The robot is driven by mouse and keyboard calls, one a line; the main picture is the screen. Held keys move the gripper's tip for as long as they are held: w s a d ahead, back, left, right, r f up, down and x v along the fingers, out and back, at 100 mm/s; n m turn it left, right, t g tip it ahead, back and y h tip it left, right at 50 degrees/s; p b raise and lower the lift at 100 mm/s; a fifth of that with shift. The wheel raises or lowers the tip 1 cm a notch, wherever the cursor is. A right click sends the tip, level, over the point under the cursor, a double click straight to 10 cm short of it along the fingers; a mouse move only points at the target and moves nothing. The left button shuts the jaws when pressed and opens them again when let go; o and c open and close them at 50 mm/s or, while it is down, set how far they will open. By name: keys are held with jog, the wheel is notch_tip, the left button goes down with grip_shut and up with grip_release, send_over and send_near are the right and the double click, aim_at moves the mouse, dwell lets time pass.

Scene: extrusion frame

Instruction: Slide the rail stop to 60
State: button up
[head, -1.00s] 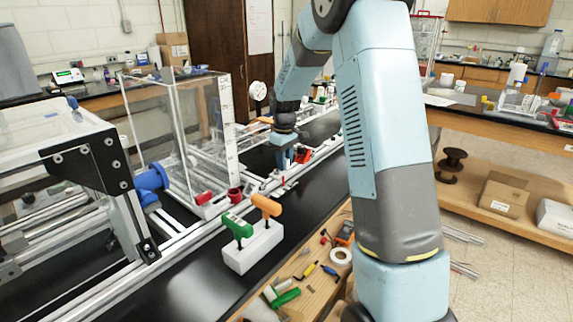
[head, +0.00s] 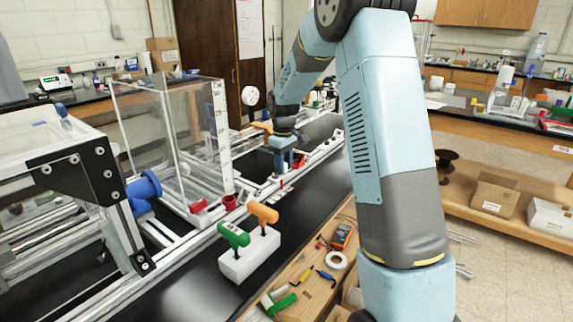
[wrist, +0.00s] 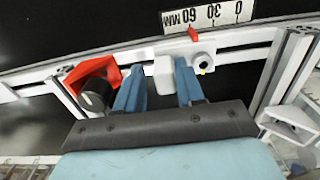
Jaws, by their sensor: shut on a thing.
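The rail stop (wrist: 163,71) shows in the wrist view as a pale block between my fingers, on a light metal rail. My gripper (wrist: 160,94) is shut on it, one blue finger on each side. A red pointer (wrist: 193,34) sits just right of the block, close to the 60 mark of the white scale (wrist: 208,16); I cannot tell if it lines up exactly. In the head view my gripper (head: 290,162) reaches down at the rail, and the stop is too small to make out.
A red bracket with a black cylinder (wrist: 95,92) stands left of my fingers in the wrist view. In the head view, green (head: 233,236) and orange (head: 263,213) handles stand in a white block nearer me.

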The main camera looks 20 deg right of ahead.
jog(key=shift+d, duration=0.1)
notch_tip(320, 180, up, 14)
jog(key=shift+f, duration=0.2)
dwell(0.5)
